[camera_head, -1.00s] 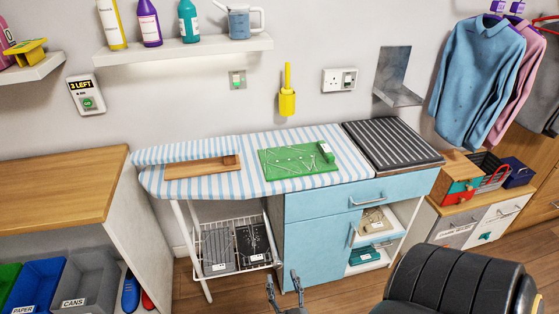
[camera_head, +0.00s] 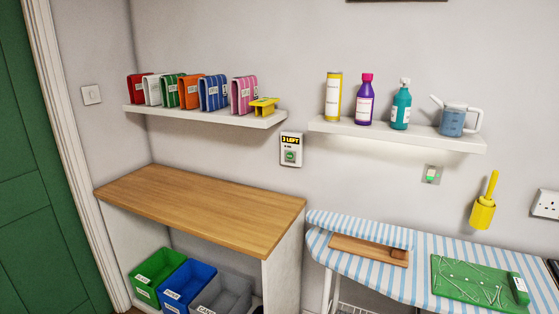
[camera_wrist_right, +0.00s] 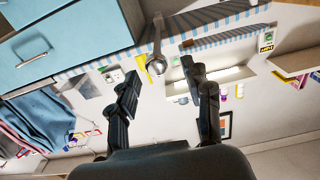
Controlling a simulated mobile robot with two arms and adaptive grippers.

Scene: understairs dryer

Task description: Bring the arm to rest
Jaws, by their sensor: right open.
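My right gripper (camera_wrist_right: 158,74) shows only in the right wrist view. Its two dark fingers stand apart with a clear gap between them, and I see nothing gripped. A shiny metal rod with a rounded end (camera_wrist_right: 156,64) appears in line with the gap; I cannot tell how far off it is. The blue drawer unit (camera_wrist_right: 75,40) is at the upper left of that view, beside the striped ironing board edge (camera_wrist_right: 225,36). Neither of my arms shows in the head view. My left gripper is in neither view.
In the head view, the ironing board (camera_head: 405,285) carries a wooden piece (camera_head: 365,249) and a green board (camera_head: 470,284). A bare wooden counter (camera_head: 200,205) stands left, above several bins (camera_head: 187,280). Wall shelves (camera_head: 210,117) hold folders, bottles and a watering can (camera_head: 457,117).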

